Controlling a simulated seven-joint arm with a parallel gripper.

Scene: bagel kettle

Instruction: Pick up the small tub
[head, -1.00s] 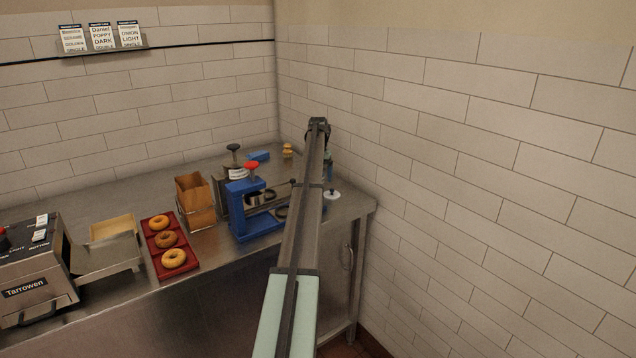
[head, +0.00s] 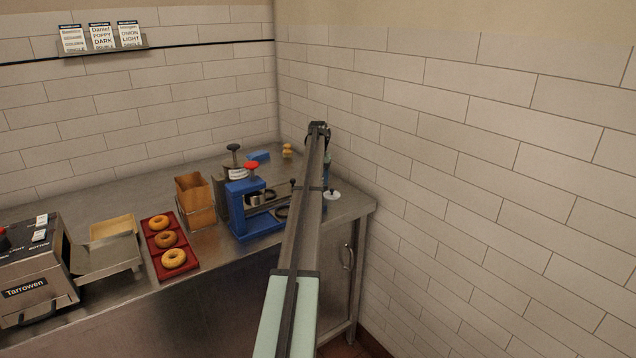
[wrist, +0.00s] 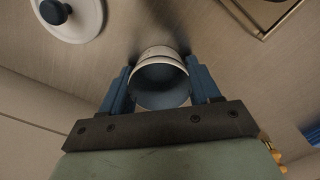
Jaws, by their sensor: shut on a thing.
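The small tub (wrist: 160,88), round and pale with a darker grey inside, is in the middle of the wrist view. My gripper (wrist: 159,68) has its two blue fingers on either side of it and is shut on it. The tub is seen from its open end; I cannot tell whether it touches the counter. In the head view my arm hides the tub and most of the gripper.
A white lid with a dark knob (wrist: 68,14) lies close to the tub, also in the head view (head: 332,195). Left of my arm stand a blue press (head: 255,212), a paper holder (head: 195,200) and a red tray (head: 186,263) of bagels. A tiled wall is to the right.

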